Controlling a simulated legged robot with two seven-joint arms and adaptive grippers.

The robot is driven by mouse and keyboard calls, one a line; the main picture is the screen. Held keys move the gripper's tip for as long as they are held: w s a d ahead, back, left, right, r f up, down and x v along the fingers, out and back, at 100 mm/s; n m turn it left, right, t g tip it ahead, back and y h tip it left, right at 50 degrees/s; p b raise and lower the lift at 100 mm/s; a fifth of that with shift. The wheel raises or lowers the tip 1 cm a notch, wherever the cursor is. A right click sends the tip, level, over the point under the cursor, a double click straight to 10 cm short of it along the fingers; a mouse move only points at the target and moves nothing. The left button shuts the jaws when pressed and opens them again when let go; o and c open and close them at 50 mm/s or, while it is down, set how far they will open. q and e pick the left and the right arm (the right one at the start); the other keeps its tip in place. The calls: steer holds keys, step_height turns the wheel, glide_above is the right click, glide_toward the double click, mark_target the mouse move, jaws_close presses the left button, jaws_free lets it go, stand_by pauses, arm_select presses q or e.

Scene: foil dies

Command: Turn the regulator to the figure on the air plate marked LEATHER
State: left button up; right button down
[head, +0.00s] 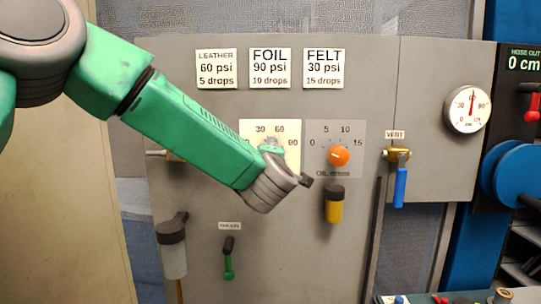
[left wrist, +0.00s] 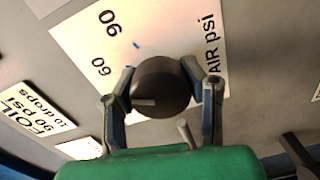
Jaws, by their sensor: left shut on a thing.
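The LEATHER air plate (head: 216,69) reads 60 psi, 5 drops. The regulator knob (left wrist: 165,82) is dark and round, on a white AIR psi scale (head: 252,133) showing 30, 60 and 90. My left gripper (left wrist: 158,72) is shut on the knob, one finger on each side. In the head view my left gripper (head: 272,150) and wrist hide the knob. In the wrist view the knob's pale line points left, below the 60 figure; a finger covers part of the scale there, so its exact reading is unclear. My right gripper is not in view.
Plates for FOIL (head: 270,68) and FELT (head: 323,68) hang beside LEATHER. An orange oil knob (head: 339,155) is close right of my wrist. A gauge (head: 467,109) has its red needle roughly upright. A blue-handled vent valve (head: 399,180) hangs further right.

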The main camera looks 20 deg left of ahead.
arm_select(q)
steer(key=shift+f, duration=0.3)
steer(key=o, duration=1.2)
steer(key=shift+o, duration=0.2)
steer(key=shift+w, duration=0.15)
steer(key=shift+r, duration=0.1)
steer(key=shift+s, duration=0.2)
steer(key=v, duration=1.1)
steer(key=shift+s, duration=0.2)
steer(key=shift+d, duration=0.1)
